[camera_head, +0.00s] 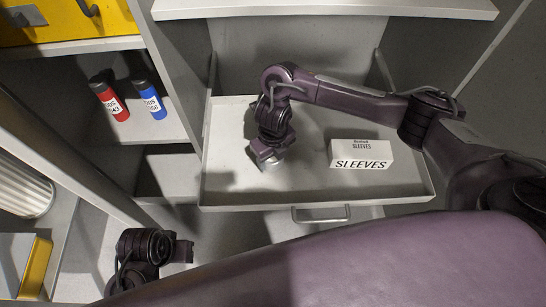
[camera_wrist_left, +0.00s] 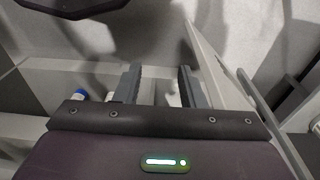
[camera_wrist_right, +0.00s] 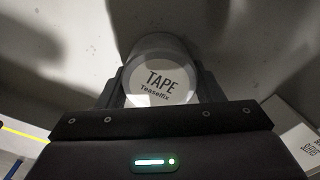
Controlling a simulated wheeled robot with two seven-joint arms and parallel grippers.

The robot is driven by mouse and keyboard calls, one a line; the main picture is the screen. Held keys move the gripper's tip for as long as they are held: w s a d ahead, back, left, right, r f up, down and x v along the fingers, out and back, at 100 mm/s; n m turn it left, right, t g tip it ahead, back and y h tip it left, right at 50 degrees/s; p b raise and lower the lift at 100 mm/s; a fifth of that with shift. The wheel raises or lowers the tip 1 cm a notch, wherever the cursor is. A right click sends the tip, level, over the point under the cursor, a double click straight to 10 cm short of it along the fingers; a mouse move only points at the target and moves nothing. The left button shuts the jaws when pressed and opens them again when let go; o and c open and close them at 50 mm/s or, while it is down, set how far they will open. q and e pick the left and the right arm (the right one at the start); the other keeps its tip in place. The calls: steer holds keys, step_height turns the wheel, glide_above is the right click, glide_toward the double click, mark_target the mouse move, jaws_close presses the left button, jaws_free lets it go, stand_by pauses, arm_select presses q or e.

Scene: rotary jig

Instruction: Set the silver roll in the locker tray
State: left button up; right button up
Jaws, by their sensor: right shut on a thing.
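The silver roll (camera_wrist_right: 160,72), its round label reading TAPE, sits between the fingers of my right gripper (camera_wrist_right: 158,90). In the head view, my right gripper (camera_head: 268,148) points down over the left part of the locker tray (camera_head: 310,198), with the roll (camera_head: 267,161) at its tip. The roll is low over the tray floor; I cannot tell whether it touches. The tray is a wide grey pull-out one with a front handle. My left gripper (camera_head: 183,250) is at the lower left, outside the tray; its fingers (camera_wrist_left: 158,88) are apart and empty.
A white SLEEVES box (camera_head: 361,154) stands in the right part of the tray. Red (camera_head: 110,100) and blue (camera_head: 149,100) cylinders stand on a shelf at the left. A locker shelf (camera_head: 325,9) overhangs the back. The tray floor between gripper and box is clear.

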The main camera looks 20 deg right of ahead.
steer(key=shift+f, duration=0.15)
steer(key=o, duration=1.1)
steer(key=shift+c, duration=0.2)
arm_select(q)
steer(key=shift+w+d+r, duration=0.1)
steer(key=shift+r, duration=0.05)
arm_select(e)
steer(key=shift+r, duration=0.3)
step_height(320, 180, up, 5)
steer(key=p, duration=0.3)
step_height(320, 180, up, 6)
steer(key=p, duration=0.3)
arm_select(q)
steer(key=s+a+f, duration=0.1)
steer(key=a+f, duration=0.1)
steer(key=f, duration=0.7)
steer(key=s+a+f, duration=0.1)
steer(key=f, duration=0.9)
steer(key=shift+s+a+n+t, duration=0.35)
steer(key=shift+s+n+t, duration=0.05)
arm_select(e)
steer(key=shift+r, duration=0.4)
